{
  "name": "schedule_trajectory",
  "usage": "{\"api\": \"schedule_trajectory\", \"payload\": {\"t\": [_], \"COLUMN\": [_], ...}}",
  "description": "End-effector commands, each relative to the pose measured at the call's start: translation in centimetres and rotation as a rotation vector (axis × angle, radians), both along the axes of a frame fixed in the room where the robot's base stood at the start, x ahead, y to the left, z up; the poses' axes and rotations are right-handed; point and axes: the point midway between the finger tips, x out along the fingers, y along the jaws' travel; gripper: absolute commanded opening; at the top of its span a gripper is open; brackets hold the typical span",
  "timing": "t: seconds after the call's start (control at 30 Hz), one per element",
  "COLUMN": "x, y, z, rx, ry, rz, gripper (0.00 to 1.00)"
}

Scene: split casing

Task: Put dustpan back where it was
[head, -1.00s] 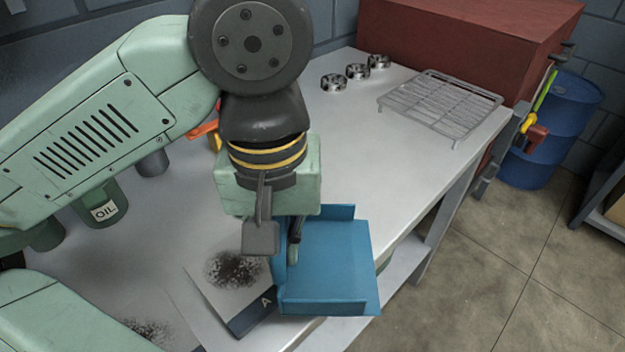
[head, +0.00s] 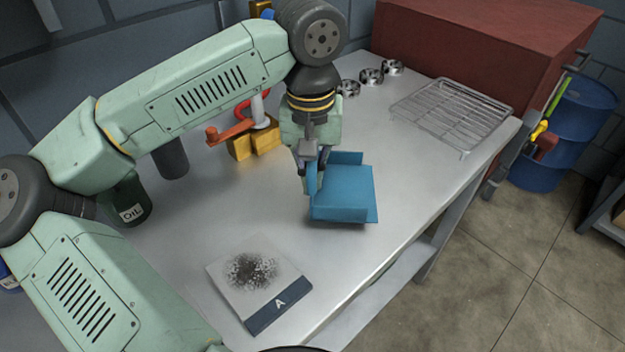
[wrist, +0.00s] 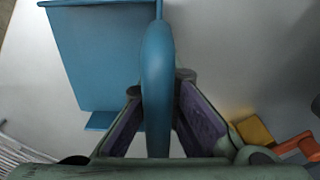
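The blue dustpan (head: 345,193) is at the middle of the metal workbench in the head view, its pan toward the right. My gripper (head: 308,175) is shut on its handle. In the wrist view the blue handle (wrist: 157,85) stands between the two purple-padded fingers of my gripper (wrist: 158,118), and the pan (wrist: 105,50) extends to the upper left. The pan is close to the bench top; I cannot tell whether it touches.
A pad marked A (head: 258,280) with dark specks lies at the front. A wire rack (head: 452,112), metal rings (head: 371,77) and a red box (head: 480,45) are at the back right. A yellow-and-orange vise (head: 254,140) and an oil bottle (head: 128,200) stand left. Bench between is clear.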

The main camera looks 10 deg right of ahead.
Motion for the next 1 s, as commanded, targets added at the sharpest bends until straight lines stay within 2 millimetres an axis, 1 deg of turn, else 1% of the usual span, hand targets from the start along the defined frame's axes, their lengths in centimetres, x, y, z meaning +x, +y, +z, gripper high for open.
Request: {"api": "schedule_trajectory", "payload": {"t": [0.2, 0.6, 0.63, 0.9, 0.97, 1.0], "x": [-0.1, -0.1, -0.1, -0.1, -0.1, -0.1], "y": [0.1, 0.0, 0.0, 0.0, 0.0, 0.0], "z": [-2.6, -3.3, -3.3, -3.2, -3.2, -3.2], "rx": [-0.001, -0.001, 0.000, 0.000, 0.000, 0.000], "ry": [0.002, 0.001, 0.001, 0.001, 0.001, 0.001], "rz": [0.000, 0.001, 0.000, 0.000, 0.000, 0.000], "gripper": [0.00, 0.00, 0.04, 0.22, 0.25, 0.25]}}
